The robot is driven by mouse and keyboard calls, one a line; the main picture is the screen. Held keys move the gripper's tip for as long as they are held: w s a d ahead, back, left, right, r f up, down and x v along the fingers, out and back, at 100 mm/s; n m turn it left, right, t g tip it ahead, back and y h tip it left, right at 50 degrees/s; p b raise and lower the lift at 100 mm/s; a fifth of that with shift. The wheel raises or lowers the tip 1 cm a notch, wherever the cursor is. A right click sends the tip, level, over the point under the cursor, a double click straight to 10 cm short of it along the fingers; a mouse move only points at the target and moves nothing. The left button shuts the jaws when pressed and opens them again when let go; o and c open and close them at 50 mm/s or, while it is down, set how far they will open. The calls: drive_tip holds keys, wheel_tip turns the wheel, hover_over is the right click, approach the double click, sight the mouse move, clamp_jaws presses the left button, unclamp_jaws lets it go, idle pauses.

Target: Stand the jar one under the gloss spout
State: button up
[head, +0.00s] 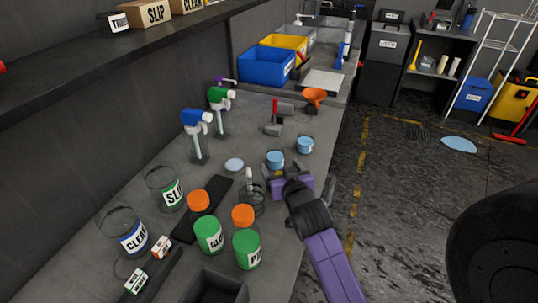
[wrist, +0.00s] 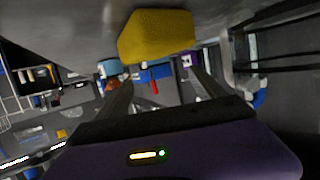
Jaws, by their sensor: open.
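Two small light-blue round jars, one nearer (head: 275,158) and one farther (head: 304,145), stand on the dark counter. I see no number on either, so I cannot tell which is jar one. A green container (head: 209,235) with a label starting "GLO" stands at the front; no spout on it is clear. Upright dispensers with a blue head (head: 196,120) and a green head (head: 219,98) stand toward the wall. My gripper (head: 291,173) is open near the nearer light-blue jar. In the wrist view its fingers are apart (wrist: 163,88), with nothing clearly held between them.
Clear glass jars (head: 125,233) and another green container (head: 246,250) crowd the front. Orange lids (head: 198,200) and a dark tray (head: 212,290) are near. Blue bin (head: 266,66) and orange funnel (head: 314,96) are farther back. A yellow block (wrist: 155,35) shows close in the wrist view.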

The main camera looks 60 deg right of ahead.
sight(278, 158)
drive_tip(key=p+x, duration=0.1)
drive_tip(key=x, duration=0.6)
drive_tip(key=shift+d, duration=0.35)
drive_tip(key=shift+c, duration=0.2)
drive_tip(key=shift+r, duration=0.1)
drive_tip(key=c, duration=1.6)
